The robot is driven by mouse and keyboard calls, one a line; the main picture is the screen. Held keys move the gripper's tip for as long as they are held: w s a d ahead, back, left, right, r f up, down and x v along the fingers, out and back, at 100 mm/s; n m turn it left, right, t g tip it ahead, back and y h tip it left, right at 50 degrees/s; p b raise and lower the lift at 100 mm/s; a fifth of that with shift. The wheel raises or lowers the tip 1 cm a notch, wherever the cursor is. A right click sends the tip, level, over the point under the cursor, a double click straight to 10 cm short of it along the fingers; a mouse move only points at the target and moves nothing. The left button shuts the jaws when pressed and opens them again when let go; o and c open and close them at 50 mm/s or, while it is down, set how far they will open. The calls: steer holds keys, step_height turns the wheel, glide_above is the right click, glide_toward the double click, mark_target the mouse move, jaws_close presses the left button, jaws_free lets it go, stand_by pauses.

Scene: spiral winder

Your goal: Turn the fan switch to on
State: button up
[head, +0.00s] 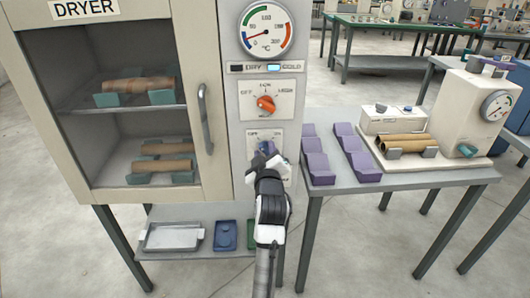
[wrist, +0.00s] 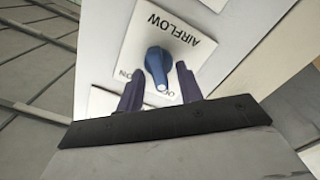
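The fan switch is a blue knob (wrist: 157,64) on a white plate marked AIRFLOW (wrist: 178,28) in the wrist view. Its pale pointer tip points toward the partly hidden label beside my right finger, which looks like OFF; ON shows at the left. In the head view the knob (head: 265,147) sits low on the dryer's control panel, partly covered by my gripper (head: 264,161). In the wrist view my gripper (wrist: 160,86) is open, with one dark finger on each side of the knob's pointer end. I cannot tell whether the fingers touch it.
An orange knob (head: 266,104) and a round gauge (head: 266,30) are above on the panel. The dryer door (head: 205,105) is at the left. A table (head: 340,203) with purple cradles (head: 317,158) stands close at the right. A shelf with trays (head: 172,237) is below.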

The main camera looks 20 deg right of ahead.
steer(key=shift+c, duration=0.2)
jaws_close()
steer(key=shift+m, duration=0.3)
steer(key=m, duration=0.3)
steer(key=shift+d, duration=0.1)
steer(key=m, duration=0.4)
steer(key=shift+d+r+p, duration=0.1)
steer(key=shift+p, duration=0.25)
steer(key=m, duration=0.4)
steer(key=shift+s+d+m+p, duration=0.1)
steer(key=shift+m+p, duration=0.2)
steer(key=shift+d+m, duration=0.1)
steer(key=shift+m, duration=1.8)
steer(key=shift+p, duration=0.3)
